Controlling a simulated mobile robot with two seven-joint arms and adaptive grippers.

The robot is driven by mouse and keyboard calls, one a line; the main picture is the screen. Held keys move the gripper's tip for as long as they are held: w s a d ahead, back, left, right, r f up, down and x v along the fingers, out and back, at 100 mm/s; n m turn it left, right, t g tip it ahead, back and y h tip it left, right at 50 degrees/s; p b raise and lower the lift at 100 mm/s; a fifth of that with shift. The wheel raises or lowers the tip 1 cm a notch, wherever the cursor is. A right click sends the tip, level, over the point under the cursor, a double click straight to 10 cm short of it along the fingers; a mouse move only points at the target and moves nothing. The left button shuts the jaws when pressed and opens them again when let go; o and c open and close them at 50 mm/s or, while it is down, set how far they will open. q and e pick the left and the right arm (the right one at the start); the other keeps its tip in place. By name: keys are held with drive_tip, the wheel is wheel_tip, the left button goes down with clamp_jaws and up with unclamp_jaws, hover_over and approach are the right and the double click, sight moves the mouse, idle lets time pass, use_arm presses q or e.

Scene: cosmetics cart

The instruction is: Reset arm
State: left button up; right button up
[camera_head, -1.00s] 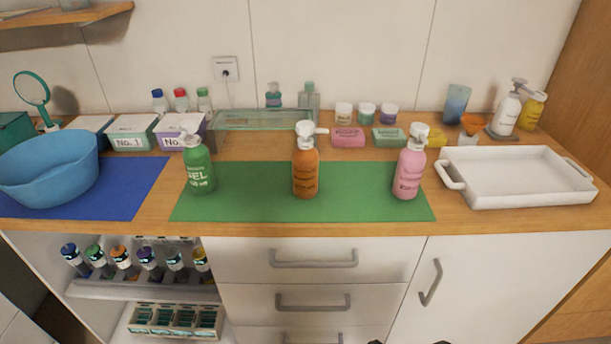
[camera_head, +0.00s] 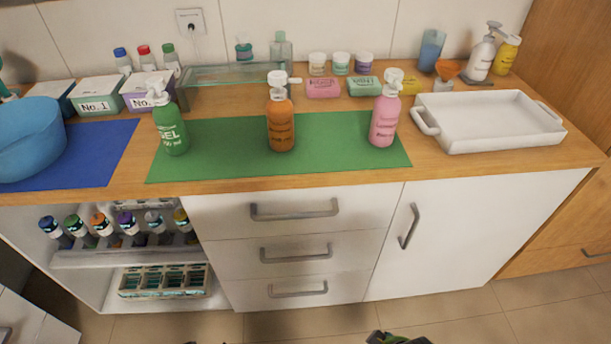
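A dark shape with green on it, probably part of my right gripper (camera_head: 396,338), shows at the bottom edge, low in front of the cart and apart from everything on it. Its fingers are mostly cut off. Tiny dark specks at the bottom left edge may be the tips of my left gripper; too little shows to tell its state. On a green mat (camera_head: 225,168) stand three upright pump bottles: a green one (camera_head: 171,131), an orange one (camera_head: 281,122) and a pink one (camera_head: 384,121).
A blue basin (camera_head: 30,145) rests on a blue mat (camera_head: 108,160) at the left. A white tray (camera_head: 485,143) is at the right. Lidded boxes, soaps, jars and bottles line the back. Drawer handles (camera_head: 295,211) and a door handle (camera_head: 410,226) stick out. Floor (camera_head: 450,318) shows below.

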use_arm(q)
drive_tip(key=s+f+g, duration=0.1)
drive_tip(key=s+f, duration=0.2)
drive_tip(key=f, duration=0.5)
drive_tip(key=s+f, duration=0.3)
drive_tip(key=f, duration=0.4)
use_arm(e)
drive_tip(key=s+f+g, duration=0.1)
drive_tip(key=s+f, duration=0.2)
drive_tip(key=f, duration=0.5)
drive_tip(key=s+f, duration=0.3)
drive_tip(key=f, duration=0.4)
use_arm(q)
drive_tip(key=s+a+f+g, duration=0.1)
drive_tip(key=s+a+f, duration=0.2)
drive_tip(key=s+f, duration=0.7)
drive_tip(key=s, duration=0.2)
drive_tip(key=shift+s, duration=0.4)
use_arm(e)
drive_tip(key=s+d+f+g, duration=0.1)
drive_tip(key=s+d+f, duration=0.2)
drive_tip(key=s+f, duration=0.7)
drive_tip(key=s, duration=0.2)
drive_tip(key=shift+s, duration=0.4)
